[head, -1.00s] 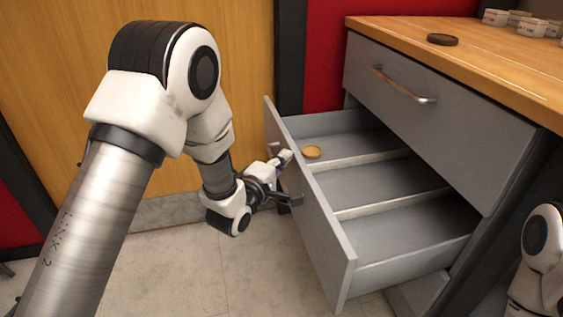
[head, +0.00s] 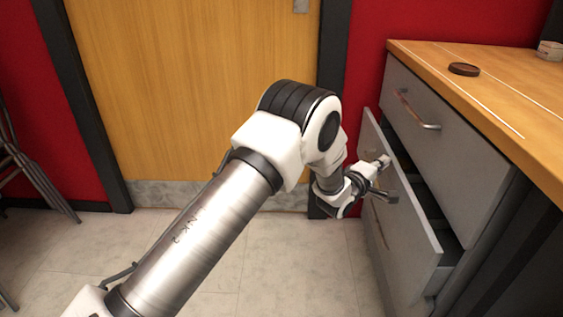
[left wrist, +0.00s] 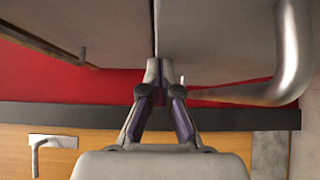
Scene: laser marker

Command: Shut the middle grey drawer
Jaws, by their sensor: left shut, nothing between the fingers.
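The middle grey drawer (head: 400,235) sticks out a little from the cabinet below the top drawer (head: 445,150). Only a narrow dark strip of its inside shows. My left gripper (head: 386,177) is shut and empty at the outer side of its front, near the upper edge; contact is hard to tell. In the left wrist view the shut fingers (left wrist: 159,68) point at grey drawer fronts with a dark seam between them. A large metal handle (left wrist: 292,60) is on the right there. My right gripper is not in view.
The wooden worktop (head: 500,95) holds a dark round disc (head: 464,69) and a pale container (head: 550,50). A wooden door (head: 200,90) stands behind my left arm. Metal chair legs (head: 35,175) are at the far left. The tiled floor (head: 290,260) before the drawer is clear.

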